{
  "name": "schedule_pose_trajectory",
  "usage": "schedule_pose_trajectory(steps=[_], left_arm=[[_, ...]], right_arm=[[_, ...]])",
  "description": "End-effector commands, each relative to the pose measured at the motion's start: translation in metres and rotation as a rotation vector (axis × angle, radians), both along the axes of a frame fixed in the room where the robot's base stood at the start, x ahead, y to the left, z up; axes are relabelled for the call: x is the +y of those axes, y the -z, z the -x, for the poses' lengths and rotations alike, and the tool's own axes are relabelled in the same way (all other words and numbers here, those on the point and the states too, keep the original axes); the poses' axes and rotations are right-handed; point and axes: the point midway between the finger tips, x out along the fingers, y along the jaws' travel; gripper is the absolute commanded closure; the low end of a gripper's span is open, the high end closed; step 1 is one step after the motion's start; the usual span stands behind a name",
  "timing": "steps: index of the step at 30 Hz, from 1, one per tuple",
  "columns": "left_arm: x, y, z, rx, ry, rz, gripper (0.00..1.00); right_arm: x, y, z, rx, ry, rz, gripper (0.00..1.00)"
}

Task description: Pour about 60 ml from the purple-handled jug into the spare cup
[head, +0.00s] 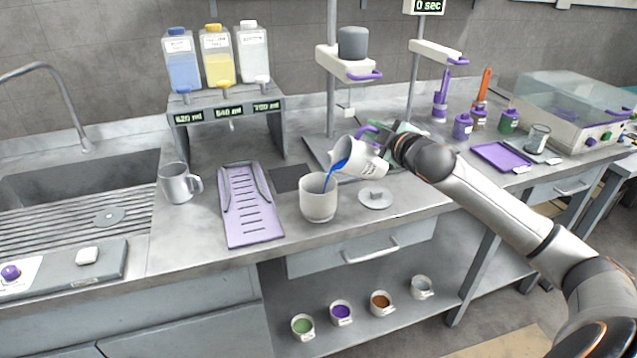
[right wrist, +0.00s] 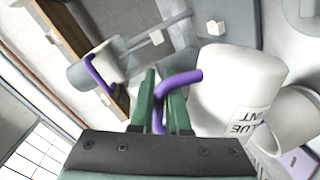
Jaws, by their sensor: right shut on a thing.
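The white jug (head: 357,157) with a purple handle (right wrist: 180,85) is tilted to the left, its lip over a pale open cup (head: 318,205). A blue stream runs from the jug's lip into that cup. My right gripper (head: 385,137) is shut on the handle; its green fingers (right wrist: 162,110) sit either side of it in the right wrist view. The jug's body (right wrist: 240,88) there carries a label with "BLUE" and "INT" readable. The cup (right wrist: 285,125) shows partly behind the jug. The cup's liquid level is hidden. My left gripper is not in view.
A grey mug (head: 176,186) stands by the sink. A lilac slotted tray (head: 248,215) lies left of the cup, and a round grey lid (head: 376,199) lies right of it. A stand (head: 345,65) rises behind. Bottles on a rack (head: 225,105) stand at the back.

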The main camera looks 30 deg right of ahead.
Motion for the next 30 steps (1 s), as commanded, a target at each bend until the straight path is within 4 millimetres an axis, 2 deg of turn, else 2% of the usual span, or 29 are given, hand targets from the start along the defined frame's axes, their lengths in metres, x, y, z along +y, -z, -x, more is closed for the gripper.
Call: schedule_pose_trajectory(steps=[30], left_arm=[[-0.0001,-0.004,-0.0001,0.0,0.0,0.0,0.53]], right_arm=[[0.005,-0.0079,-0.0015,0.018,-0.001,0.063,1.0]])
